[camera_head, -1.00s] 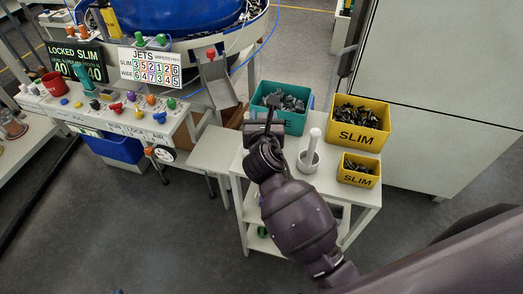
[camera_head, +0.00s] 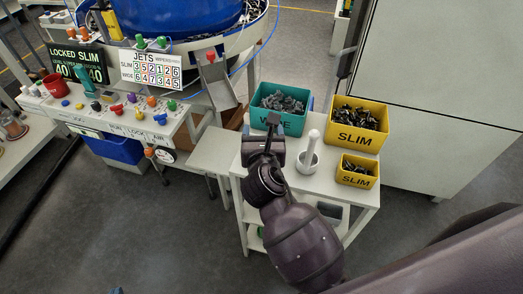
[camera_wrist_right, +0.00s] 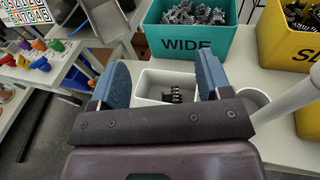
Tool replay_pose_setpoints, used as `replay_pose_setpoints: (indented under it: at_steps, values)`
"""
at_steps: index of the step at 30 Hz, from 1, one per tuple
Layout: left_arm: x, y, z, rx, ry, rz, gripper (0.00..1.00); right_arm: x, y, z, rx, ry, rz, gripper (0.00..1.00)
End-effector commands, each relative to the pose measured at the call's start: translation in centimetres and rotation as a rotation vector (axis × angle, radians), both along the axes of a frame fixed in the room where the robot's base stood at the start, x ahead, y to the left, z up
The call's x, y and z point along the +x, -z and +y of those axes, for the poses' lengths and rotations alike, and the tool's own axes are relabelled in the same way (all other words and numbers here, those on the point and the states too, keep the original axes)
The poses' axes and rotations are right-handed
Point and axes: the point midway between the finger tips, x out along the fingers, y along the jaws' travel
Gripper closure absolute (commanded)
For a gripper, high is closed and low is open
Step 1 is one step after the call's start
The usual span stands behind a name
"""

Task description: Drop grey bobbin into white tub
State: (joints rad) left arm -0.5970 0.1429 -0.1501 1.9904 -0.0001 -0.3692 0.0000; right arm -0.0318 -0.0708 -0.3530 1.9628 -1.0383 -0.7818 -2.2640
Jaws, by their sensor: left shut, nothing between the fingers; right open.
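A white tub (camera_wrist_right: 150,82) stands on the small table between the fingers of my right gripper (camera_wrist_right: 160,82) in the right wrist view. A small dark, ribbed piece (camera_wrist_right: 173,95) lies in it; I cannot tell whether this is the grey bobbin. No other bobbin is clearly seen. My right gripper (camera_head: 273,122) is open with nothing between its fingers, above the table in the head view, where it hides the tub. Only a blue tip of my left gripper (camera_head: 117,291) shows at the bottom edge; it is shut and empty.
A teal WIDE bin (camera_head: 280,121) and two yellow SLIM bins, large (camera_head: 356,138) and small (camera_head: 354,180), hold dark parts. A white cup (camera_head: 306,168) with an upright white rod (camera_head: 312,143) stands between. A control panel (camera_head: 120,108) is at the left.

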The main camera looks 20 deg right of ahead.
Motion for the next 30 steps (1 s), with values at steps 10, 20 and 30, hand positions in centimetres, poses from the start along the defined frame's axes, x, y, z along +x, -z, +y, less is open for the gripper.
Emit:
replay_pose_setpoints:
  at_steps: [10, 20, 30]
  values:
    - [0.2, -0.5, 0.0, 0.000, 0.000, -0.005, 1.00, -4.4, -0.7, 1.4, -0.001, 0.000, 0.000, 0.29]
    - [-0.2, -0.4, 0.0, 0.000, -0.002, 0.002, 1.00, -4.8, -0.8, 1.5, 0.001, 0.000, 0.000, 0.29]
    - [-0.4, -0.3, 0.1, 0.000, -0.003, 0.005, 1.00, -5.2, -0.4, 0.8, 0.061, 0.023, 0.005, 0.29]
